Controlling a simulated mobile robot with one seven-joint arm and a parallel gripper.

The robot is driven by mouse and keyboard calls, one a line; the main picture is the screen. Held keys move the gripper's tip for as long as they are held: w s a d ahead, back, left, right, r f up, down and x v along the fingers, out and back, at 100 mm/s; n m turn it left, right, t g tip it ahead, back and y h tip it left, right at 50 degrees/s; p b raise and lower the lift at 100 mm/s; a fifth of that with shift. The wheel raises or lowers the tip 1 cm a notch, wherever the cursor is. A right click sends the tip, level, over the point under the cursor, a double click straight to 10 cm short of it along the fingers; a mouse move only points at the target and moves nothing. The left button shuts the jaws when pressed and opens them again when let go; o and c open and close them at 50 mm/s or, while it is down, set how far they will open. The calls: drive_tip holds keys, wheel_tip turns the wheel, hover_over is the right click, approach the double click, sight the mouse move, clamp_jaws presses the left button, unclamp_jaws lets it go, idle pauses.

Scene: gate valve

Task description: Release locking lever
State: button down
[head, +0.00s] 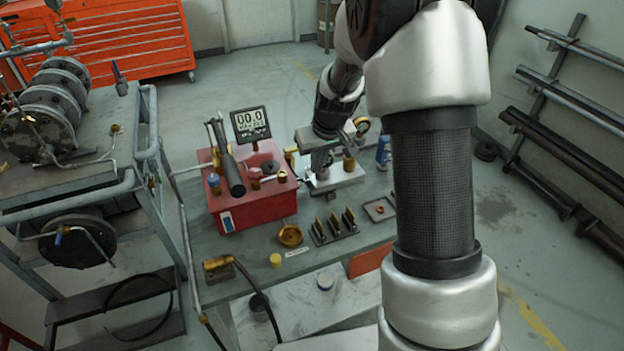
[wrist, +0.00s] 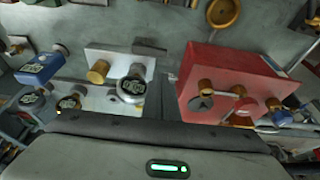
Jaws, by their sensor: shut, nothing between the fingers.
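My gripper is shut and empty. Its fingers (wrist: 170,90) show end-on in the wrist view, in the gap between a red box and a grey metal fixture. In the head view my gripper hangs over the fixture and its fingertips are hidden. The grey fixture (head: 338,181) carries a brass knob (head: 348,163) and a round gauge (wrist: 132,88). I cannot tell for sure which part is the locking lever.
A small rack of brass pieces (head: 334,227), a brass cup (head: 290,235) and a tray (head: 379,209) lie on the grey bench near the front. A blue digital gauge (wrist: 42,68) lies beside the fixture. A pipe-framed cart (head: 150,130) stands left.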

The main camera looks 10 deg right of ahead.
sight(313, 191)
drive_tip(key=x, duration=1)
drive_tip(key=shift+b, duration=0.4)
drive_tip(key=shift+s+d+f+n+b, duration=0.1)
drive_tip(key=shift+s+n+b, duration=0.3)
drive_tip(key=shift+n+b, duration=0.5)
drive_tip(key=shift+s+d+f+n+y+b, duration=0.1)
drive_tip(key=shift+s+n+y+b, duration=0.35)
drive_tip(key=shift+n+b, duration=0.4)
drive_tip(key=n, duration=0.1)
drive_tip(key=s+n+g+y+b, duration=0.1)
drive_tip(key=n, duration=0.1)
drive_tip(key=shift+s+d+n, duration=0.25)
drive_tip(key=shift+d, duration=0.05)
drive_tip(key=n, duration=0.1)
drive_tip(key=s+d+n+g, duration=0.1)
drive_tip(key=n, duration=0.1)
drive_tip(key=n+y, duration=0.1)
drive_tip(key=shift+s+d+r+n+p, duration=0.15)
drive_tip(key=shift+s+r+n+p, duration=0.15)
drive_tip(key=shift+p, duration=0.1)
drive_tip(key=n, duration=0.2)
drive_tip(key=s+d+n+g+p, duration=0.1)
drive_tip(key=shift+d+f+n+g, duration=0.1)
drive_tip(key=shift+d+n+g, duration=0.2)
drive_tip(key=shift+n, duration=0.1)
